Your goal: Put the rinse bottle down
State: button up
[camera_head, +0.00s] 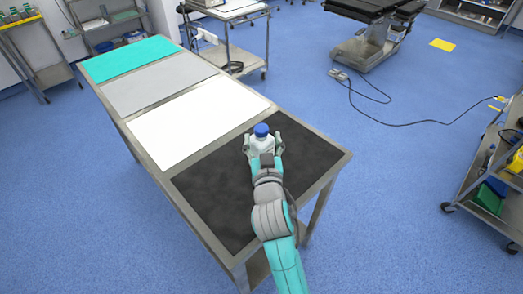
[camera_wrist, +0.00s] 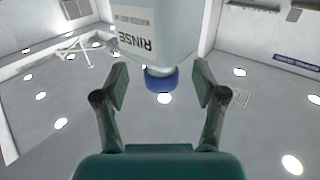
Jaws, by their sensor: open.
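The rinse bottle (camera_head: 262,146) is white with a blue cap and stands upright on the black mat (camera_head: 212,190) at the near end of the table. In the wrist view the bottle (camera_wrist: 172,40) appears upside down, with its "RINSE" label and its blue cap (camera_wrist: 161,80) showing. My gripper (camera_head: 263,141) is open, with one finger on each side of the bottle. In the wrist view, gaps show between both fingers and the cap. The bottle's base is partly hidden by my gripper.
The steel table (camera_head: 232,248) also carries a white mat (camera_head: 195,120), a grey mat (camera_head: 155,82) and a teal mat (camera_head: 128,60), all bare. A shelf cart (camera_head: 480,180) stands at the right. Another cart (camera_head: 230,42) stands behind the table. Blue floor lies open around it.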

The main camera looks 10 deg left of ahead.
jog(key=shift+x, duration=1.4)
grip_shut()
